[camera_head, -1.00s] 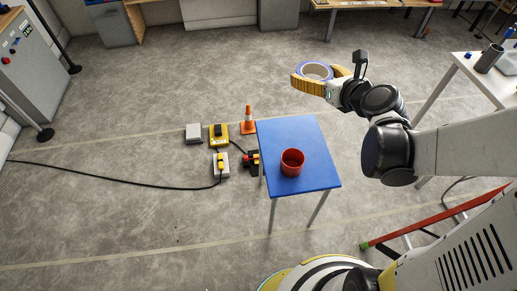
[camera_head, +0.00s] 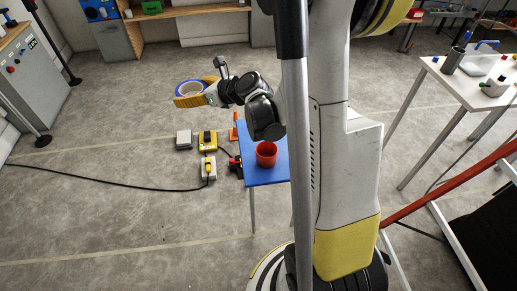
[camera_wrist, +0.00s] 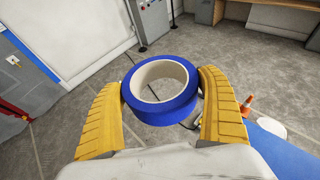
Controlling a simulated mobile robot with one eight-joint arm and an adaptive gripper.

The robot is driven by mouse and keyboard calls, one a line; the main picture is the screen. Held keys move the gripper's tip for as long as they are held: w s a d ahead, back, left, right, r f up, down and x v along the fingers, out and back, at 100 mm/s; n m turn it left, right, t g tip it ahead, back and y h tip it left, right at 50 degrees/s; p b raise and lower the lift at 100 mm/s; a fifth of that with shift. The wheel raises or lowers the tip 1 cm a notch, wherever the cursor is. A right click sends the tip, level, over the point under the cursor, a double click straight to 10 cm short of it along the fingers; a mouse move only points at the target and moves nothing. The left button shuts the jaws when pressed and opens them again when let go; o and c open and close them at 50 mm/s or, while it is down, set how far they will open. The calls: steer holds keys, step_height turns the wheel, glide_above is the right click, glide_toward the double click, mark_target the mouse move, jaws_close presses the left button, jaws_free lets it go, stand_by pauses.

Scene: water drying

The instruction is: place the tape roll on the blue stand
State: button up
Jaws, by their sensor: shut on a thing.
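My gripper (camera_wrist: 162,105) has two yellow ribbed fingers shut on the tape roll (camera_wrist: 160,110), one finger on each side. The roll is blue outside with a pale core, and it also shows in the head view (camera_head: 190,87). It is held in the air, left of and beyond the blue stand (camera_head: 262,172). The stand is a small blue-topped table on thin legs, partly hidden by my arm in the head view. Its blue top shows at the lower right of the wrist view (camera_wrist: 275,150).
A red cup (camera_head: 266,154) stands on the blue stand. An orange cone (camera_head: 234,128), yellow device (camera_head: 207,140) and grey box (camera_head: 184,139) are on the floor to its left. A white table (camera_head: 460,78) with items is at right. Open floor lies at left.

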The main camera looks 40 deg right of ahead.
steer(key=w+d+f+b, duration=0.1)
steer(key=d+f, duration=0.5)
steer(key=d, duration=0.4)
steer(key=w+d+f+b, duration=0.1)
steer(key=w+d+f, duration=0.1)
steer(key=d+f, duration=0.55)
steer(key=s+d+f+b, duration=0.1)
steer(key=s+d+f, duration=0.4)
steer(key=d+f, duration=0.35)
steer(key=s+d+f+b, duration=0.1)
steer(key=s+d+f, duration=0.3)
steer(key=d+f, duration=0.45)
steer(key=b+x, duration=0.1)
steer(key=x, duration=0.2)
steer(key=b+x, duration=0.1)
steer(key=x, duration=0.3)
steer(key=a+b+x, duration=0.1)
steer(key=b+x, duration=0.1)
steer(key=x, duration=0.2)
steer(key=shift+s+a+f, duration=0.15)
steer(key=shift+s+f, duration=0.05)
steer(key=shift+s, duration=0.05)
step_height(320, 180, down, 4)
steer(key=shift+w+f+b, duration=0.1)
steer(key=shift+b, duration=1.1)
